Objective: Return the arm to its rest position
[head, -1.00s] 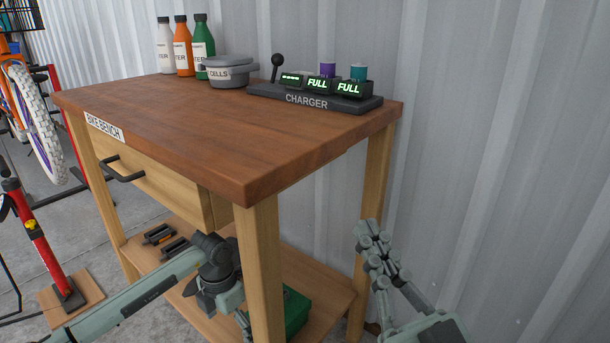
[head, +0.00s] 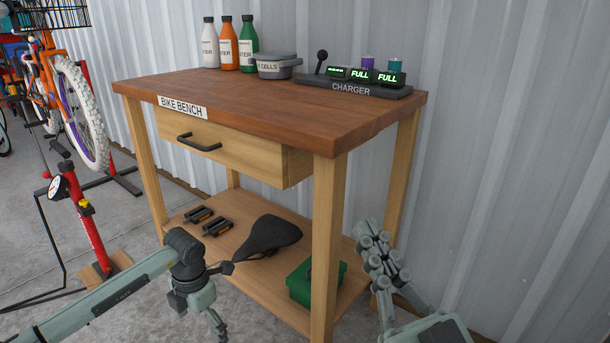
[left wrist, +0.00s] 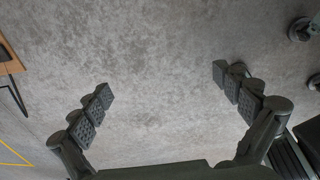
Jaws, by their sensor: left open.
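My left arm comes in from the left in the head view, bent at a dark joint, with its gripper (head: 216,325) pointing down near the lower edge, in front of the bench's lower shelf. In the left wrist view the left gripper (left wrist: 163,85) is open, its two padded fingers wide apart with only bare concrete floor between them. My right gripper (head: 372,245) points up at the lower right of the head view, beside the bench's right front leg. Its fingers overlap from this side, so its opening cannot be judged. I see nothing held in it.
The wooden bike bench (head: 270,105) carries bottles, a grey cells pot (head: 276,66) and a charger (head: 352,88). Its shelf holds pedals, a black saddle (head: 268,235) and a green box (head: 300,285). A red pump (head: 88,225) stands left. Concrete floor lies clear between pump and bench.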

